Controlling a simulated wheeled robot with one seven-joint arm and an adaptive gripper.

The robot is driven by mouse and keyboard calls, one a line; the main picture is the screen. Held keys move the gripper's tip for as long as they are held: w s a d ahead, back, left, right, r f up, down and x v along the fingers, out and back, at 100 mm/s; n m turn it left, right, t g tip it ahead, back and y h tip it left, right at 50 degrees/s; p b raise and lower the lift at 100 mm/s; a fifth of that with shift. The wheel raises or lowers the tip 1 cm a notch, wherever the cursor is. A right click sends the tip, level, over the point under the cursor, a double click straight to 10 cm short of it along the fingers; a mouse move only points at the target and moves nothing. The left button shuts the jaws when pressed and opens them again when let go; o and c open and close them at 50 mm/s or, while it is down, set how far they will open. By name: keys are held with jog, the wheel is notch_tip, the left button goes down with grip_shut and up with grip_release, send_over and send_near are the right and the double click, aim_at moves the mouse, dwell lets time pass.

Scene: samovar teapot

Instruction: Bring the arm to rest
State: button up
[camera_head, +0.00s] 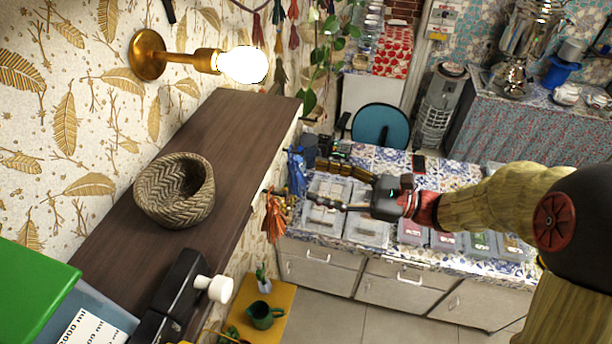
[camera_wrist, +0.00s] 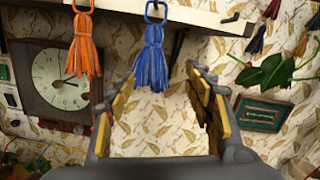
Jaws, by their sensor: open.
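My gripper (camera_head: 318,202) reaches left from the end of my yellow arm, above the tiled counter and close to the tassels hung at the wooden shelf. Its fingers show wide apart in the wrist view (camera_wrist: 163,75), with patterned wall seen between them and nothing gripped. A blue tassel (camera_wrist: 152,62) hangs on a hook at the upper middle of that view, beyond the fingertips. An orange tassel (camera_wrist: 84,50) hangs to its left. I cannot tell the exact gap between the fingertips and the tassels.
A dark wooden shelf (camera_head: 235,130) carries a woven basket (camera_head: 160,205). A lit wall lamp (camera_head: 195,58) juts out above. The tiled counter (camera_head: 385,160) below holds several trays. A wall clock (camera_wrist: 62,80) is at the left in the wrist view. Open floor (camera_head: 330,322) shows below.

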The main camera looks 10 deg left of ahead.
jog(key=d, duration=0.7)
jog(key=s+d+f+n+g+h+b, duration=0.2)
jog(key=s+f+n+h, duration=0.1)
jog(key=s+f+h, duration=0.4)
jog(key=s+d+f+n+g+h+b, duration=0.2)
jog(key=s+f+n, duration=0.15)
jog(key=f, duration=0.65)
jog(key=s+d+f+n+t+h+b, duration=0.3)
jog(key=d+f+n+t+h+b, duration=0.1)
jog(key=b, duration=0.8)
jog(key=s+d+f+n+t+h+b, duration=0.2)
jog(key=d+f+n+t+h+b, duration=0.2)
jog(key=d+b, duration=0.5)
notch_tip(320, 180, down, 3)
jog(key=n+h+b, duration=0.1)
jog(key=h+b, duration=0.1)
jog(key=b, duration=0.1)
jog(key=shift+s+d+f+n+t, duration=0.15)
jog(key=shift+s+d+n+t, duration=0.15)
jog(key=shift+s+n, duration=0.1)
jog(key=shift+c, duration=1.2)
